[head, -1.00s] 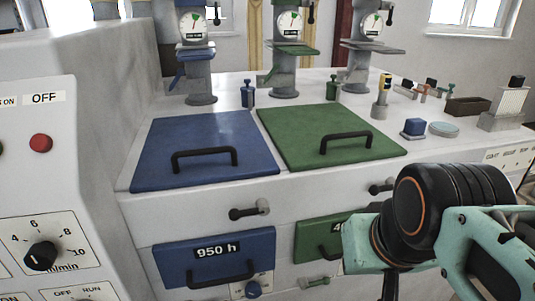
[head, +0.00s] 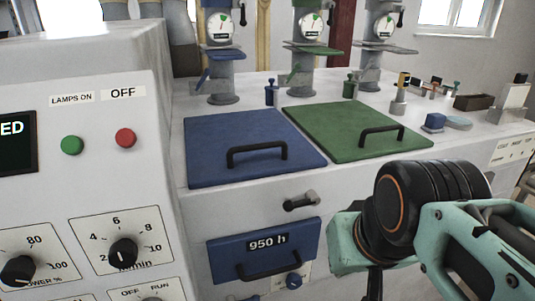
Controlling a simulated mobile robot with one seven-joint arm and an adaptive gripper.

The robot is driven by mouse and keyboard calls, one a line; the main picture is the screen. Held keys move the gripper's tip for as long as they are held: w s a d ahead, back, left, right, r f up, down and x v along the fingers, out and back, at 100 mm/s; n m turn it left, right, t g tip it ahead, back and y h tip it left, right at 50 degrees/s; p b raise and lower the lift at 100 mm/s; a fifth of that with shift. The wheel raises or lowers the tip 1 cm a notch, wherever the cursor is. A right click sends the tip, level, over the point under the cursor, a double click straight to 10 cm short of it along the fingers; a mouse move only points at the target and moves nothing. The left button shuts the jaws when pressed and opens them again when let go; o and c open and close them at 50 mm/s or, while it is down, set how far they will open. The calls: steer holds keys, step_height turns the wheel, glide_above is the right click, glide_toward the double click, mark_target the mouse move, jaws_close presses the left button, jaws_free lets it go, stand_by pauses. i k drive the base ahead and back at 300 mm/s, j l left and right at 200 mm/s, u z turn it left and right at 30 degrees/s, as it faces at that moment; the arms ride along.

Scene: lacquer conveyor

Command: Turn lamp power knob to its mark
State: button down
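The lamp power knob (head: 18,270) is black and round, on a white dial plate at the lower left edge of the head view. Its label reads partly "POWER %", with 80 and 100 visible. The left part of the dial is cut off, and I cannot make out a target mark. My arm shows at the lower right, well to the right of the knob. My gripper's fingers are not in view.
A second black knob (head: 123,251), marked m/min, is beside it. Above are a green button (head: 72,145), a red button (head: 125,137) and a dark display (head: 17,143). Blue (head: 215,165) and green (head: 305,120) lids with handles lie on the white machine to the right.

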mark_target(18, 272)
steer(key=k, duration=1)
steer(key=u, duration=1.4)
